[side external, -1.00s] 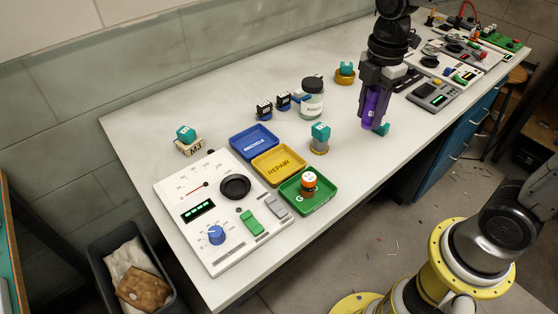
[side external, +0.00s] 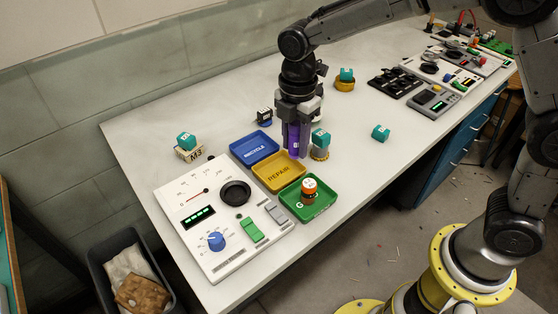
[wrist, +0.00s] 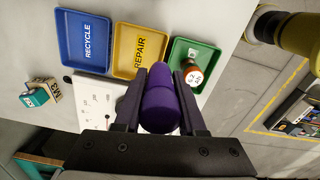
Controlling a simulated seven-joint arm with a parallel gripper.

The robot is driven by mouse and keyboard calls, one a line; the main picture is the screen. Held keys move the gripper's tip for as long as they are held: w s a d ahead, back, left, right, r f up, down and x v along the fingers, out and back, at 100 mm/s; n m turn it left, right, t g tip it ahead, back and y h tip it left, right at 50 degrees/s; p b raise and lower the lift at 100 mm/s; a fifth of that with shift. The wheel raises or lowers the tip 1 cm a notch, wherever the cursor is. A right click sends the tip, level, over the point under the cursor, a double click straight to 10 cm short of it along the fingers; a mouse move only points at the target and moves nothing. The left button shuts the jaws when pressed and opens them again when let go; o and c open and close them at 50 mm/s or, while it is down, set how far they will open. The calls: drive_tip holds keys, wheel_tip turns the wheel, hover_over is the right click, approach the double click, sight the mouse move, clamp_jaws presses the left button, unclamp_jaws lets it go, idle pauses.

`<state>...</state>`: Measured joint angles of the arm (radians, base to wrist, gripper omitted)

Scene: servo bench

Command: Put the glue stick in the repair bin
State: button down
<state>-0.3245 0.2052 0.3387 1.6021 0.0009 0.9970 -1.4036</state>
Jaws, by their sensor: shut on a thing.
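My gripper (side external: 295,152) is shut on the purple glue stick (wrist: 160,107), which sits between the two fingers in the wrist view. In the side view the glue stick (side external: 291,136) hangs upright in the fingers, just behind the back right edge of the repair bin. The repair bin (side external: 261,166) is a shallow yellow tray labelled REPAIR. In the wrist view the repair bin (wrist: 124,63) lies beyond the fingertips, a little left of the glue stick. I see nothing in it. How high the glue stick is above the bench is hard to tell.
The blue RECYCLE tray (side external: 237,149) and a green tray (side external: 322,207) holding an orange, white-topped bottle (side external: 309,189) flank the repair bin. A teal block on a round container (side external: 320,152) stands close right of my gripper. A white meter panel (side external: 190,251) is in front.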

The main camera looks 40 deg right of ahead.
drive_tip(key=w+f, duration=0.1)
drive_tip(key=w+a+f, duration=0.1)
drive_tip(key=f, duration=0.1)
drive_tip(key=w+f, duration=0.1)
drive_tip(key=f, duration=0.1)
drive_tip(key=shift+w+a, duration=0.15)
drive_tip(key=shift+w, duration=0.25)
drive_tip(key=shift+f, duration=1.55)
drive_tip(key=shift+f, duration=0.1)
drive_tip(key=c, duration=0.5)
unclamp_jaws()
wheel_tip(320, 180, up, 12)
drive_tip(key=shift+r, duration=0.25)
